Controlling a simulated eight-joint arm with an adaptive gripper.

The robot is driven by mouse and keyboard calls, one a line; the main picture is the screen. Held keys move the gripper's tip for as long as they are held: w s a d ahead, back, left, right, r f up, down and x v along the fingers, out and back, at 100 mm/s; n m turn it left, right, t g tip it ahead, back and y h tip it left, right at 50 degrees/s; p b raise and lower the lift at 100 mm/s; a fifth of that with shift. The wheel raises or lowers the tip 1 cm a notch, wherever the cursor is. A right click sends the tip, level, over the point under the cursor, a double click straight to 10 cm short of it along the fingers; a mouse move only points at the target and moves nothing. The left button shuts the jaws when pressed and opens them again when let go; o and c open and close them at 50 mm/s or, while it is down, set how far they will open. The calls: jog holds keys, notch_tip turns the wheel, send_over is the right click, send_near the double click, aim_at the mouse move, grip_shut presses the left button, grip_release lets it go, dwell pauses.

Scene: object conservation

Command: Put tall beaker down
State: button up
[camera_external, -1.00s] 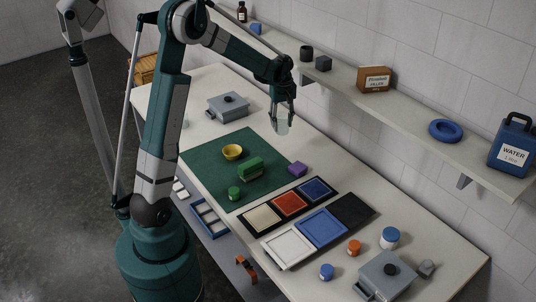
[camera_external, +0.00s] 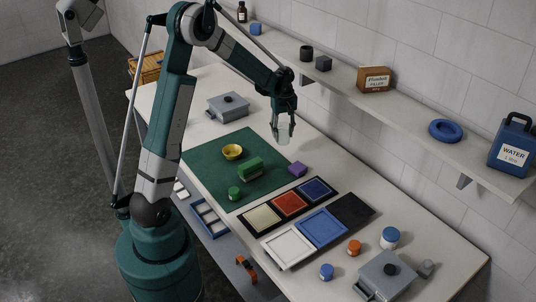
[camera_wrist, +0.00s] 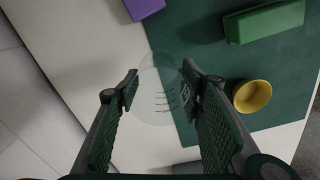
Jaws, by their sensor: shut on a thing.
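My gripper (camera_external: 283,126) is shut on the clear tall beaker (camera_external: 284,134). The beaker hangs between the fingers above the back edge of the green mat (camera_external: 210,165), near the wall side of the table. In the wrist view, the transparent beaker (camera_wrist: 158,98) with its printed marks shows between the two fingers (camera_wrist: 160,85). Its base is hard to make out, and I cannot tell how far it is above the surface.
A purple block (camera_external: 297,169) stands at the mat's right edge. Coloured trays (camera_external: 290,203) lie in front. A grey lidded box (camera_external: 228,106) stands left. The wall shelf (camera_external: 345,78) runs behind.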

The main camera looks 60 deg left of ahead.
aim_at(283, 143)
jog(key=shift+f, duration=3.05)
jog(key=shift+f, duration=1.9)
jog(key=shift+f, duration=0.1)
jog(key=o, duration=0.5)
jog(key=shift+c, duration=0.2)
jog(key=o, duration=0.4)
jog(key=shift+r+p, duration=0.2)
jog(key=shift+p, duration=0.15)
jog(key=shift+r+b, duration=0.3)
jog(key=shift+r, duration=5.65)
